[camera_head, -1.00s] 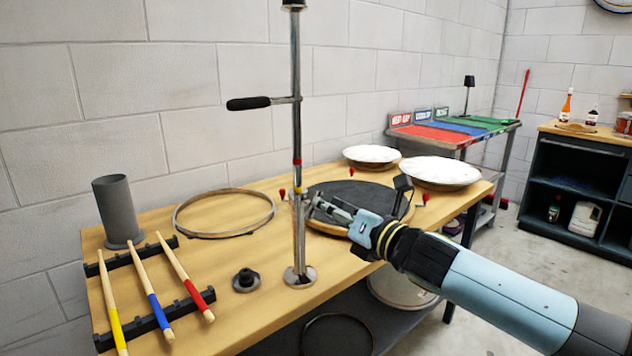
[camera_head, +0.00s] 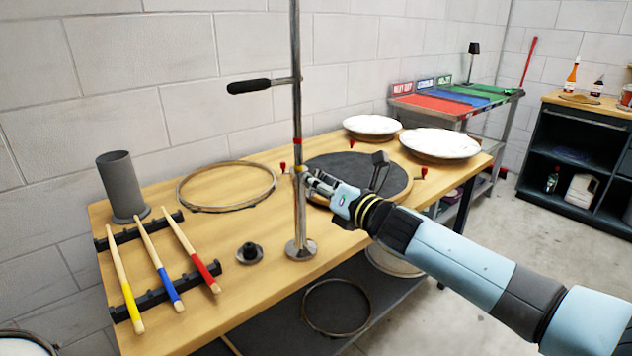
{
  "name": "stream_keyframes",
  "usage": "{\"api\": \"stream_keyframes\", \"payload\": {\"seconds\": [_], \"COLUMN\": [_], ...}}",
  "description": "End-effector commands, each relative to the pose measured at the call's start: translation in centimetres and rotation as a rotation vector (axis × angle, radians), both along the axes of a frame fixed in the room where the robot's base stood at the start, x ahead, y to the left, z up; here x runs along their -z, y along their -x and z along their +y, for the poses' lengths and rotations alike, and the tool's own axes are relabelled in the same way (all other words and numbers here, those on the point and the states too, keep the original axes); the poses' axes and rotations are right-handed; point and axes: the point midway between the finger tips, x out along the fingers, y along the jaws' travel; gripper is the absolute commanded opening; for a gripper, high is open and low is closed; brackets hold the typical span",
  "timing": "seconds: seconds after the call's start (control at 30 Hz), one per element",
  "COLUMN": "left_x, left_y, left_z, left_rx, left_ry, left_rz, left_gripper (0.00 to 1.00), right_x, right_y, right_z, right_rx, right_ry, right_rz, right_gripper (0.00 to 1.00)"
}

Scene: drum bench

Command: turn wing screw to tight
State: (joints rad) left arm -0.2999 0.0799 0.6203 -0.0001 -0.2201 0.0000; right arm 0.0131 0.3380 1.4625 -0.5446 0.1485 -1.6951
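A chrome stand pole (camera_head: 297,110) rises from a round base (camera_head: 301,249) on the wooden bench. It carries a red band and, below that, a small yellowish band. My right gripper (camera_head: 306,178) comes in from the lower right, with its fingertips at the pole just below these bands. The wing screw cannot be made out; the fingertips cover that part of the pole. Whether the fingers are open or closed on something is too small to tell. My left gripper is not in view.
A side rod with a black grip (camera_head: 248,87) sticks out left from the pole. A dark drum pad (camera_head: 350,170) lies behind my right gripper. A hoop (camera_head: 226,187), drumsticks on a rack (camera_head: 151,298), a grey tube (camera_head: 122,186) and a black knob (camera_head: 249,253) stand left.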

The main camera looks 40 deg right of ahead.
Motion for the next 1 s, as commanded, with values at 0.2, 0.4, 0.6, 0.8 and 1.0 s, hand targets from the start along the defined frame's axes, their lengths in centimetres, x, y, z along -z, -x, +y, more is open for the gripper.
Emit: {"api": "stream_keyframes", "payload": {"seconds": [0.2,0.4,0.6,0.8,1.0], "left_x": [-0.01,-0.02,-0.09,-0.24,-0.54], "left_y": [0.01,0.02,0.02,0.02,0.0], "left_z": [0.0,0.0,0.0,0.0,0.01], "left_rx": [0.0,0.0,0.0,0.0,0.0], "left_ry": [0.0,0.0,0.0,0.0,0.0], "left_rz": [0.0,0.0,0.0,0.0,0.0], "left_gripper": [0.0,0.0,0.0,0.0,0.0], "right_x": [0.01,0.0,0.02,0.07,0.1], "right_y": [0.02,0.02,0.0,0.0,-0.01], "right_z": [-0.03,-0.05,-0.09,-0.17,-0.21], "right_rx": [0.0,0.001,0.001,0.001,0.001], "right_ry": [0.0,-0.018,-0.098,-0.25,-0.439], "right_rz": [0.0,0.002,0.008,0.02,0.035], "right_gripper": [0.0,0.0,0.0,0.0,0.0]}}
